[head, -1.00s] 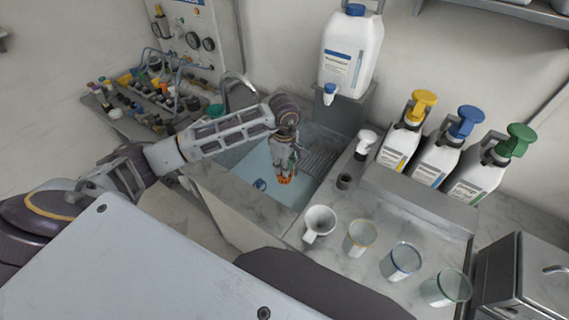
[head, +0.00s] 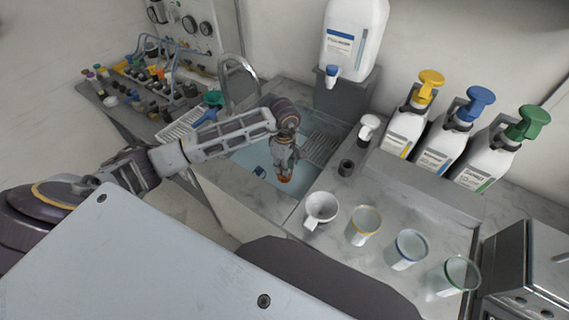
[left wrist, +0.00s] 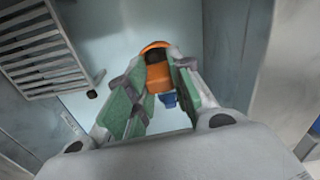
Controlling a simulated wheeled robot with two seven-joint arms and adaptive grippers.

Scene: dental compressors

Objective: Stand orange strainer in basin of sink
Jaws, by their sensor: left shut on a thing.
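The orange strainer (left wrist: 155,50) is between the fingers of my left gripper (left wrist: 152,85) in the left wrist view, with a dark opening facing up. In the head view my left gripper (head: 285,165) points down into the sink basin (head: 254,160), and only a small orange part of the strainer (head: 285,178) shows below the fingers. Whether the strainer touches the basin floor I cannot tell. A small blue thing (left wrist: 169,100) shows below the strainer in the wrist view. My right gripper is not in view.
A ribbed rack (head: 322,147) lies at the basin's right side. A white cup (head: 320,208) and several glasses with coloured rims stand on the counter to the right. Pump bottles (head: 404,130) and a large white canister (head: 352,40) stand behind. A curved faucet (head: 240,68) rises behind the basin.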

